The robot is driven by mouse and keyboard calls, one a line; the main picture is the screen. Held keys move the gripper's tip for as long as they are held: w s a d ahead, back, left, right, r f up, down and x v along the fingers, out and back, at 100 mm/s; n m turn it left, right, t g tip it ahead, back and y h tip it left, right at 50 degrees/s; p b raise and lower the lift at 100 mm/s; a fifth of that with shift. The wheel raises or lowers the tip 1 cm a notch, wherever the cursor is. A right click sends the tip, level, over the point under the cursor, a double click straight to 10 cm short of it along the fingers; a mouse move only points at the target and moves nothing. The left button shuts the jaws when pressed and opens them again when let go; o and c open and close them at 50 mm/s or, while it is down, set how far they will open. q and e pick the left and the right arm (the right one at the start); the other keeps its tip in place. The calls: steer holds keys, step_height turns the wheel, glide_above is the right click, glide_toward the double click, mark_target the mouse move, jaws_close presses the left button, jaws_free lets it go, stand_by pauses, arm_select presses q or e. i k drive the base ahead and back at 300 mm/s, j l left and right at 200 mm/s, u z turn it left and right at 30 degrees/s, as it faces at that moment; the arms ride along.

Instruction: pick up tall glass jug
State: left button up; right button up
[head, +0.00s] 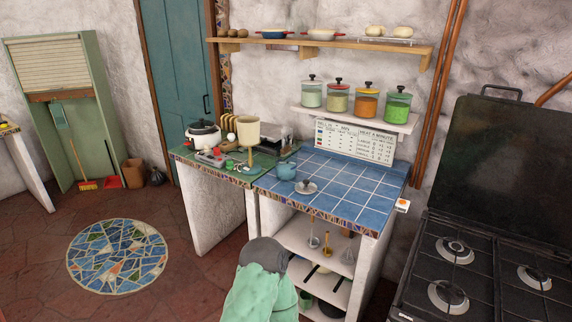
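I cannot make out a tall glass jug for certain in the head view. Several lidded glass jars (338,98) with coloured contents stand on the lower wall shelf. Neither of my grippers shows in this view.
A white cooker (203,133) and small items crowd the green section. Utensils hang under the tiled counter, above open shelves (318,262). A black stove (455,250) stands on the right. The right part of the tiled top and the floor around the round mosaic (117,257) are clear.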

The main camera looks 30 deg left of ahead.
mark_target(285, 155)
steer(key=z, duration=1.45)
steer(key=u, duration=2.6)
